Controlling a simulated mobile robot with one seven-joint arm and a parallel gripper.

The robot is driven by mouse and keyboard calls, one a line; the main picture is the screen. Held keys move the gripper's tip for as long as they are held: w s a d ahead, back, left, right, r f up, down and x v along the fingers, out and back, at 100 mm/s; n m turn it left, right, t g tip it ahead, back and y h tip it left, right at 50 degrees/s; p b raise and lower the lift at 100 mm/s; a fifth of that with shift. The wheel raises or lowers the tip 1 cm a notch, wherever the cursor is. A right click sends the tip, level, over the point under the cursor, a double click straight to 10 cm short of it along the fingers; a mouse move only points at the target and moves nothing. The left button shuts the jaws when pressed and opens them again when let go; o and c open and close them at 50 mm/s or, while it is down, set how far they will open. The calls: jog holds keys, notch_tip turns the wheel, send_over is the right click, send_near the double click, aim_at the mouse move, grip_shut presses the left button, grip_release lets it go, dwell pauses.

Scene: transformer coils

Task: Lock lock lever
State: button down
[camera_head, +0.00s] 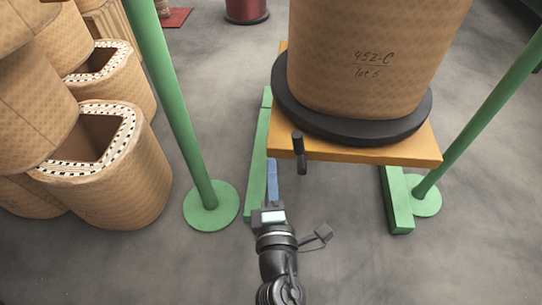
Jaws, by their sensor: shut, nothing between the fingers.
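The lock lever (299,148) is a short black handle at the front left edge of the orange platform (410,150). It hangs roughly vertical in the picture, with its lower end past the platform's edge. My gripper (272,165) points up the picture with its blue-grey fingers shut and empty. The fingertips are just left of the lever, near the platform's front left corner. A gap shows between fingers and lever; their difference in height is hard to tell. The lever's pivot is not clearly visible.
A large brown coil (375,45) marked "452-C lot 5" stands on a black disc (350,125) on the platform. Green feet (397,200) support it. Green posts stand at left (172,100) and right (490,105). Brown coils (125,180) crowd the left. The front floor is clear.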

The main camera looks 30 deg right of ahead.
jog(key=shift+v, duration=1.85)
jog(key=w+a+r+m+t+p, duration=0.2)
jog(key=r+m+p, duration=0.15)
jog(key=r, duration=0.95)
jog(key=w+a+r+m+t+p, duration=0.1)
jog(key=w+r+m+p, duration=0.2)
jog(key=r, duration=0.9)
jog(key=w+a+r+m+t+p, duration=0.2)
jog(key=r+m, duration=0.3)
jog(key=r, duration=0.8)
jog(key=s+a+r+m+t+y+p, duration=0.1)
jog(key=s+a+r+t+y+p, duration=0.2)
jog(key=r, duration=0.7)
jog(key=s+a+r+m+t+y+p, duration=0.1)
jog(key=s+a+r+y+p, duration=0.3)
jog(key=r, duration=0.6)
jog(key=s+a+r+m+t+y, duration=0.15)
jog(key=a+r, duration=0.25)
jog(key=r, duration=0.6)
notch_tip(320, 180, up, 35)
jog(key=p, duration=3.6)
jog(key=shift+w+r+n+t+h+p, duration=0.15)
jog(key=shift+n+t+h+p, duration=0.2)
jog(key=shift+n+t, duration=0.1)
